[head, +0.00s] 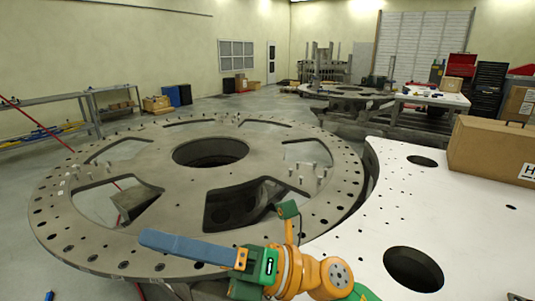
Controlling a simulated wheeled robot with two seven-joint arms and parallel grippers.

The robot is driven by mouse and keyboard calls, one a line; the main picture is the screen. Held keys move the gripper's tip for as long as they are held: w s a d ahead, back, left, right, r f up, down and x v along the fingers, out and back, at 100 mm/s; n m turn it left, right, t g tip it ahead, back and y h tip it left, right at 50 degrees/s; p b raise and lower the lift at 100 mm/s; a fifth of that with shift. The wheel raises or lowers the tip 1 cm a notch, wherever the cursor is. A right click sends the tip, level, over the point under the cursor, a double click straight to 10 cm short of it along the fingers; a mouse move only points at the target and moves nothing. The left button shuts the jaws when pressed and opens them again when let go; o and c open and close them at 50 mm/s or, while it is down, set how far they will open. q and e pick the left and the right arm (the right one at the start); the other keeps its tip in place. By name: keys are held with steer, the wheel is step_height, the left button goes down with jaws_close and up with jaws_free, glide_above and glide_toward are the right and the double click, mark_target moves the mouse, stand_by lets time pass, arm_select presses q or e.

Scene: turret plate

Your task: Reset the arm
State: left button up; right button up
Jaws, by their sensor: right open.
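My right arm (310,275), orange and green, comes in at the bottom of the head view. Its right gripper (150,240) points left over the near edge of the turret plate (330,175). The long blue-grey fingers show almost as one bar, seen from the side. The gripper is open, and nothing shows between the fingers. The turret plate is a large grey metal ring plate with a round centre hole, wide cut-outs and several holes along its rim. Small upright pins stand on it in groups. My left gripper is not in view.
A white table (460,225) with round holes stands at the right, close to the plate, with a cardboard box (495,150) on it. Grey shelves (50,115) stand at the left wall. A second round plate (345,90) is farther back. Open floor lies left of the plate.

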steer(key=w+d+f+m+t+h, duration=0.2)
steer(key=w+d+m+t+h, duration=0.35)
steer(key=m+t, duration=0.65)
steer(key=w+d+f+m+t+h, duration=0.35)
steer(key=w+d+m+t, duration=0.45)
steer(key=m, duration=0.6)
steer(key=s+d+f+m+g+h, duration=0.1)
steer(key=d+f+m+h, duration=0.35)
steer(key=f, duration=0.25)
steer(key=d+f+m+g+h, duration=0.1)
steer(key=d+f+m+h, duration=0.2)
steer(key=f+m+h, duration=0.35)
steer(key=s+d+f+m+g+h, duration=0.1)
steer(key=s+d+f+m+g, duration=0.4)
steer(key=s+f, duration=0.55)
steer(key=s+d+f+g+h, duration=0.1)
steer(key=s+d+f+g, duration=0.1)
steer(key=s+f+g, duration=0.65)
steer(key=s+f+b, duration=0.3)
steer(key=f, duration=1)
steer(key=s+f+b, duration=0.3)
steer(key=s+f, duration=0.1)
steer(key=f, duration=0.9)
steer(key=s+d+f+g+b, duration=0.2)
steer(key=s+f+b, duration=0.2)
steer(key=s+f, duration=0.7)
steer(key=shift+s+d+f, duration=0.15)
steer(key=shift+d+f, duration=0.05)
steer(key=shift+f, duration=0.55)
